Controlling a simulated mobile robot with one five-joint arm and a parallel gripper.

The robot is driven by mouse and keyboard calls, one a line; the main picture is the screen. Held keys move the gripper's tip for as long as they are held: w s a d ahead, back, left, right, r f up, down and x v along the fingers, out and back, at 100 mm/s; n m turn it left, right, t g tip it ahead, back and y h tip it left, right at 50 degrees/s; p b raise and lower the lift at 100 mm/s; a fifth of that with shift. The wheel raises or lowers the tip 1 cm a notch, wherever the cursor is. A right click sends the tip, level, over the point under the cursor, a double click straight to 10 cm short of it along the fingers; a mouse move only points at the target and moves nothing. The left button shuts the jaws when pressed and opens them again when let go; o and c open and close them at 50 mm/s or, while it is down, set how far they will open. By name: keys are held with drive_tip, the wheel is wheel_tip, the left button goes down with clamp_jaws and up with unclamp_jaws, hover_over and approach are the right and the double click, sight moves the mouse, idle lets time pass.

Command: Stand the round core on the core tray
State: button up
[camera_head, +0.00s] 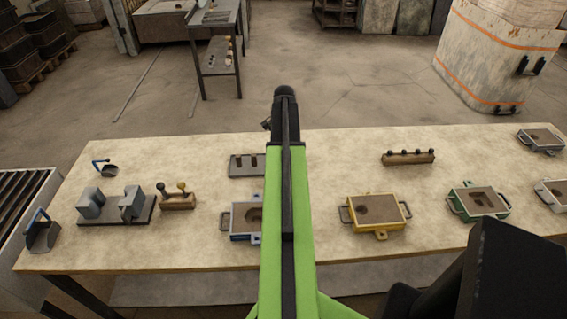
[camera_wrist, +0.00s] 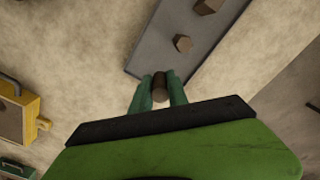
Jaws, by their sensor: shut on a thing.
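My gripper (camera_wrist: 160,90) is shut on a brown round core (camera_wrist: 160,86), seen between its two green fingers in the wrist view. The core overlaps the near end of the grey core tray (camera_wrist: 160,42) in that view; I cannot tell whether it touches the tray. Two other brown cores stand on the tray, a six-sided one (camera_wrist: 183,43) and a blockier one (camera_wrist: 208,5) at the top edge. In the head view the core tray (camera_head: 245,174) lies left of my green arm, which hides its right end. My gripper and the held core are hidden there.
A yellow box (camera_head: 376,228), a green box (camera_head: 478,217) and a blue-trimmed box (camera_head: 240,237) stand on the table (camera_head: 330,165). A wooden rack (camera_head: 408,158) stands to the right.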

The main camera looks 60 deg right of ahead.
drive_tip(key=shift+f+b, duration=2.05)
drive_tip(key=shift+f, duration=0.15)
drive_tip(key=shift+r, duration=0.2)
clamp_jaws()
drive_tip(key=shift+f, duration=0.15)
drive_tip(key=o, duration=0.8)
unclamp_jaws()
drive_tip(key=shift+o, duration=0.2)
wheel_tip(320, 180, up, 13)
drive_tip(key=p, duration=1.2)
drive_tip(key=shift+f+p, duration=0.2)
drive_tip(key=shift+p, duration=0.1)
drive_tip(key=shift+f, duration=0.1)
